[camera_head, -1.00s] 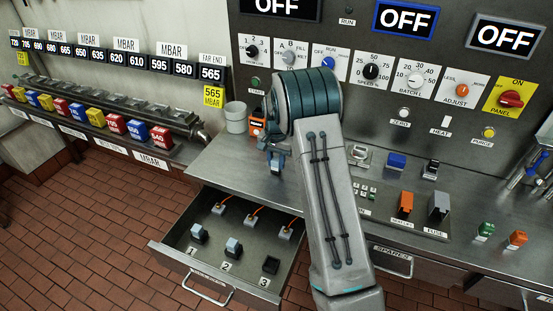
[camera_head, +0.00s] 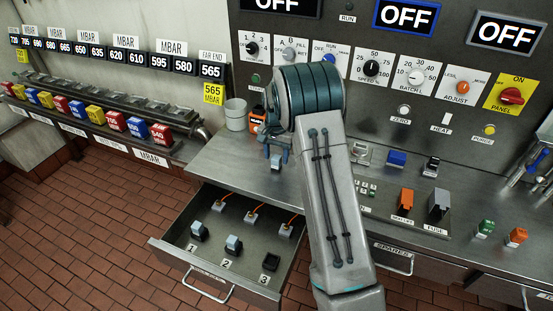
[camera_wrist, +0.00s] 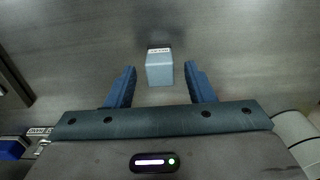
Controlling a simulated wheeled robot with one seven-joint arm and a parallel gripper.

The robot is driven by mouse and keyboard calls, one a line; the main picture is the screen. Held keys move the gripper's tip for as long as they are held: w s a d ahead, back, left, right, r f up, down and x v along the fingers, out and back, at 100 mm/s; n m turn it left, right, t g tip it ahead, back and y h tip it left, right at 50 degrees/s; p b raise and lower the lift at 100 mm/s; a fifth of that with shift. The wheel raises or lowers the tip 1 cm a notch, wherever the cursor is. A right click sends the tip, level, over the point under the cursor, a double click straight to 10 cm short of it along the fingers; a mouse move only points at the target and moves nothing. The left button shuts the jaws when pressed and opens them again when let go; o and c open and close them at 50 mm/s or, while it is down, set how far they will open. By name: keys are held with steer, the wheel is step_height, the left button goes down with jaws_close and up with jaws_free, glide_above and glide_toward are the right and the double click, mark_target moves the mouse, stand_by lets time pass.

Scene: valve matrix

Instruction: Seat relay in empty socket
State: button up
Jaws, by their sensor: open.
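A light blue-grey relay (camera_head: 277,163) with a dark base stands on the steel counter, just below my gripper (camera_head: 275,151). In the wrist view the relay (camera_wrist: 159,69) lies ahead of and between the two blue fingers of my gripper (camera_wrist: 160,78), with a gap on each side. The fingers are open and hold nothing. In the open drawer, socket 1 holds a relay (camera_head: 198,231) and socket 2 holds a relay (camera_head: 233,245). The black socket (camera_head: 270,262) marked 3 is empty.
The open drawer (camera_head: 160,242) juts out below the counter, with orange-wired parts at its back. A grey cup (camera_head: 236,115) and an orange container (camera_head: 257,119) stand behind my gripper. The counter (camera_head: 222,160) left of the relay is clear.

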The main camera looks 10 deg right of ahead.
mark_target(276, 157)
steer(key=s+r+n+b, duration=0.1)
steer(key=s+r, duration=0.2)
steer(key=r, duration=0.5)
steer(key=s+r, duration=0.4)
steer(key=r, duration=0.4)
steer(key=s+a+n+t, duration=0.2)
steer(key=s+n, duration=0.4)
steer(key=s, duration=2.2)
steer(key=shift+s+a+r+t, duration=0.15)
steer(key=shift+s+r+t, duration=0.1)
steer(key=shift+r+t, duration=0.35)
steer(key=shift+f, duration=0.2)
steer(key=shift+c, duration=1.4)
steer(key=shift+a, duration=0.1)
